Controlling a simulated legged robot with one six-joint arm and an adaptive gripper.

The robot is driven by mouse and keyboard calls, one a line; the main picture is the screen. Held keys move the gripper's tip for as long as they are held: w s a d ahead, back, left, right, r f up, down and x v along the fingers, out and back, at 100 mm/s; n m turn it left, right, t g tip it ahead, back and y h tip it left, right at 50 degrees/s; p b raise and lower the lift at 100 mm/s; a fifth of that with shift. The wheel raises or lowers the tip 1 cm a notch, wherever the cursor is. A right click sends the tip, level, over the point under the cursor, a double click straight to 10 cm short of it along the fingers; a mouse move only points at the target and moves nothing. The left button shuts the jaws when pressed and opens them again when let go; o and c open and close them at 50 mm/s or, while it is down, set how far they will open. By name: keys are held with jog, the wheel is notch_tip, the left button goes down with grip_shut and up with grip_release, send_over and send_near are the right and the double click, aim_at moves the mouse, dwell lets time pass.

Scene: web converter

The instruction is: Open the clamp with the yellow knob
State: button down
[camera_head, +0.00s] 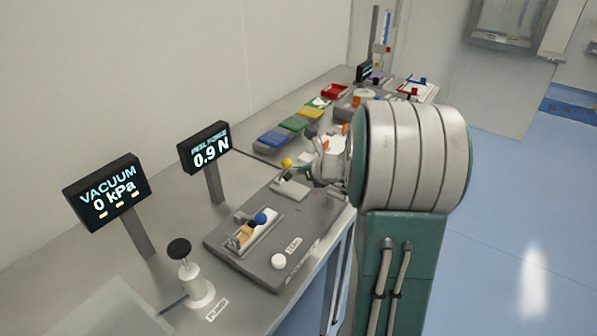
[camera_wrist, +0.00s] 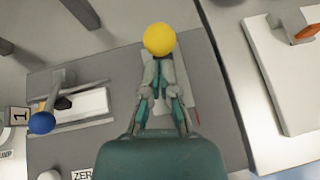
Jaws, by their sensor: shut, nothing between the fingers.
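The yellow knob (camera_head: 287,162) stands at the far end of the grey fixture plate (camera_head: 225,232) on the bench. In the wrist view the yellow knob (camera_wrist: 159,39) is large and lies just beyond my fingertips (camera_wrist: 166,62). My gripper is shut and empty, with its tips close to the knob; I cannot tell whether they touch it. In the head view my gripper (camera_head: 300,170) reaches in from the right beside the knob. The clamp body under the knob is mostly hidden by my fingers in the wrist view.
A second clamp with a blue knob (camera_head: 261,218) sits on the nearer part of the plate. A white button (camera_head: 278,261), a pump with a black knob (camera_head: 179,249) and two displays, vacuum (camera_head: 107,192) and force (camera_head: 206,148), stand nearby. Coloured trays (camera_head: 294,123) lie farther back.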

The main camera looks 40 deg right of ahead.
aim_at(283, 161)
jog(key=shift+w+a+r+g+h, duration=0.1)
jog(key=shift+w+r+g+h, duration=0.25)
jog(key=shift+g, duration=0.25)
jog(key=shift+w+a+r+g, duration=0.3)
jog(key=shift+w+r+g, duration=0.15)
jog(key=shift+w+g, duration=0.4)
jog(key=shift+w+a+r, duration=0.2)
jog(key=shift+w, duration=0.25)
jog(key=shift+w+a+r, duration=0.15)
jog(key=shift+w, duration=0.3)
